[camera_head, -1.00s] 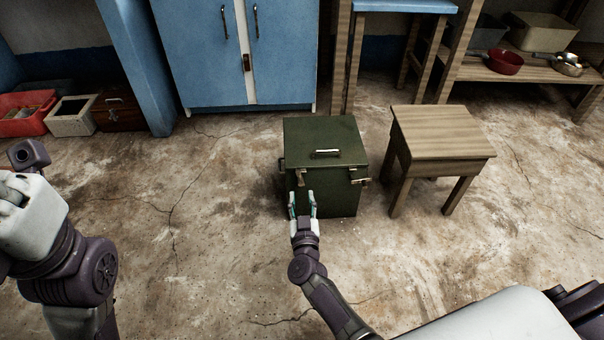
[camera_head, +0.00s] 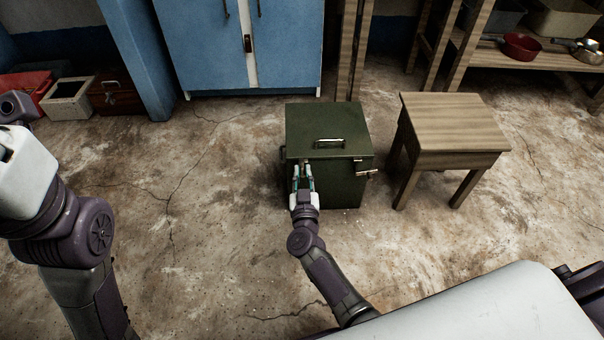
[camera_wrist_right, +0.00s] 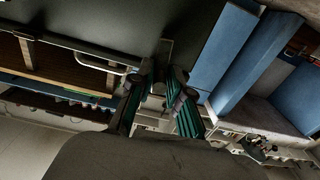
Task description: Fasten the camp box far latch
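The camp box (camera_head: 335,180) is a dark green box with a lid and a metal lid handle (camera_head: 328,142), standing upright on the floor. Its lid is down. A right-hand latch (camera_head: 366,173) sticks out from the front right. My right gripper (camera_head: 303,172) is at the front left, just below the lid edge, at the left-hand latch (camera_head: 304,162). In the right wrist view its fingertips (camera_wrist_right: 165,75) are close together around the small latch part, which they mostly hide. My left arm shows at the left, but its fingers are not visible.
A wooden stool (camera_head: 455,130) stands close to the right of the box. A blue cabinet (camera_head: 210,45) stands behind. A wooden shelf with a red pan (camera_head: 521,46) is at the back right. Crates, one a white box (camera_head: 68,98), lie back left. The floor in front is clear.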

